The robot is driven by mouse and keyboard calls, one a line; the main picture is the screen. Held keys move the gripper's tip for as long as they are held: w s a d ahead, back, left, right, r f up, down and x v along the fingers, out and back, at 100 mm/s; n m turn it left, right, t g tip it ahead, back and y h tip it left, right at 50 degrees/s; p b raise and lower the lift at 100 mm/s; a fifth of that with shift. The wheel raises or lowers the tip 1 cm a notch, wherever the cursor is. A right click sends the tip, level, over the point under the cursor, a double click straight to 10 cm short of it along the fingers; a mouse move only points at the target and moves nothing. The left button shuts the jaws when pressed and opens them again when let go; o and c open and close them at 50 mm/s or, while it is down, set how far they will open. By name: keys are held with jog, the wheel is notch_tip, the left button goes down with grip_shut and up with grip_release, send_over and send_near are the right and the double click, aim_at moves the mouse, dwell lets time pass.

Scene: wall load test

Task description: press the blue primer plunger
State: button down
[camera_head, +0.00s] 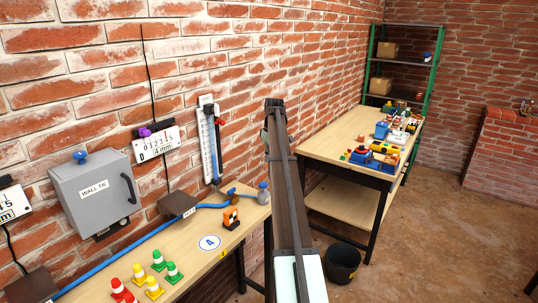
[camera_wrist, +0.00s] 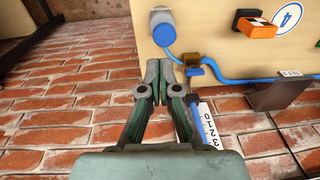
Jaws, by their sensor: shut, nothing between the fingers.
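The blue primer plunger (camera_wrist: 164,35) shows in the wrist view as a round blue cap on a grey cylinder, at the edge of the pale bench. In the head view the small grey cylinder with a bluish top (camera_head: 263,186) stands at the bench's far right corner, beside my arm. My gripper (camera_wrist: 163,66) is shut and empty. In the wrist view its fingertips lie just below the blue cap in the picture; whether they touch it I cannot tell. In the head view I cannot clearly make out the fingers.
A blue hose (camera_head: 135,243) runs along the bench (camera_head: 195,262) to a brass valve (camera_wrist: 193,60) with a blue handle. An orange block (camera_head: 231,217), small cones (camera_head: 158,261) and a grey box (camera_head: 97,192) are nearby. A cluttered second bench (camera_head: 331,144) stands right of my arm.

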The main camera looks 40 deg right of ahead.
aim_at(266, 183)
jog(key=f+p, duration=0.1)
jog(key=f, duration=0.2)
jog(key=f+p, duration=0.1)
jog(key=f, duration=0.3)
jog(key=f+p, duration=0.1)
jog(key=f, duration=0.2)
jog(key=shift+w+a+f, duration=0.15)
jog(key=shift+w+a, duration=0.1)
jog(key=shift+a, duration=0.15)
jog(key=shift+f, duration=0.1)
notch_tip(266, 183, down, 3)
jog(key=shift+b, duration=0.65)
jog(key=shift+s, duration=0.1)
jog(key=shift+r+p, duration=0.3)
jog(key=shift+r, duration=0.05)
notch_tip(266, 183, up, 14)
jog(key=d+b, duration=0.1)
jog(key=b, duration=0.1)
jog(key=shift+s+f, duration=0.2)
jog(key=shift+s, duration=0.1)
